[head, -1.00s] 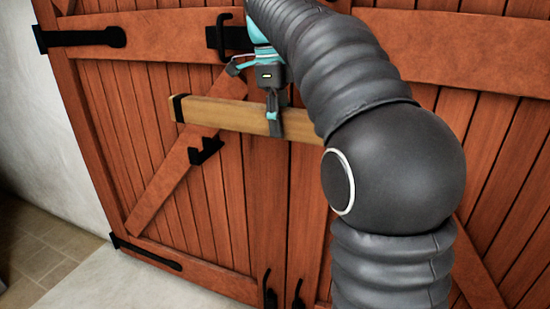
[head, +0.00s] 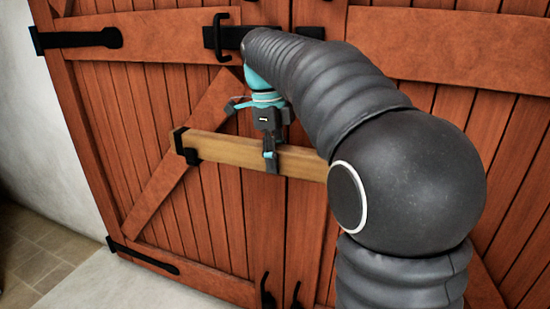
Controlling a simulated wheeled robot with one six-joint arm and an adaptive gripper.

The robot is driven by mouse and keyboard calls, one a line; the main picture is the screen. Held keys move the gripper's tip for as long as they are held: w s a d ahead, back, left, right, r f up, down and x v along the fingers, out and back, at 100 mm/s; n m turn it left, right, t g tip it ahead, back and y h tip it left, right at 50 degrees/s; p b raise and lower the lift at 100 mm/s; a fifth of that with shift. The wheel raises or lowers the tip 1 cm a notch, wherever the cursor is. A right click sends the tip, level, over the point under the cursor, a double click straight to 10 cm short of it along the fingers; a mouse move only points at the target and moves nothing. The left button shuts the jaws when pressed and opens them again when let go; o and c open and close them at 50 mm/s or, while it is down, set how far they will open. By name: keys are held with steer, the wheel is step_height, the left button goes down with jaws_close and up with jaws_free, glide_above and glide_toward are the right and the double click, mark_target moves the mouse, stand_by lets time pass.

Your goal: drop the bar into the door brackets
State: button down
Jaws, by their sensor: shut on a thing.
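The wooden bar (head: 225,150) lies across the red-brown plank doors, nearly level, tilting slightly down to the right in the picture. A black band wraps near its left end. The left black door bracket (head: 192,156) shows its lip in front of the bar's lower edge, and the bar covers the rest, so it appears to sit in this bracket. My gripper (head: 270,157) is shut on the bar from above, right of that bracket. The bar's right end and any bracket there are hidden behind my arm.
A black latch bar with a handle (head: 222,38) is on the door above my gripper. Strap hinges (head: 80,38) are on the left, and pull handles (head: 267,290) low at the middle. A white wall (head: 50,150) is at the left.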

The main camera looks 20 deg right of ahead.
steer(key=c, duration=1.1)
jaws_free()
steer(key=shift+f, duration=0.15)
steer(key=o, duration=0.4)
steer(key=shift+o, duration=0.2)
steer(key=r, duration=0.4)
steer(key=r+p, duration=0.1)
steer(key=r, duration=0.3)
steer(key=w+a+r, duration=0.1)
steer(key=r, duration=0.3)
steer(key=shift+a+r, duration=0.1)
steer(key=shift+s, duration=0.1)
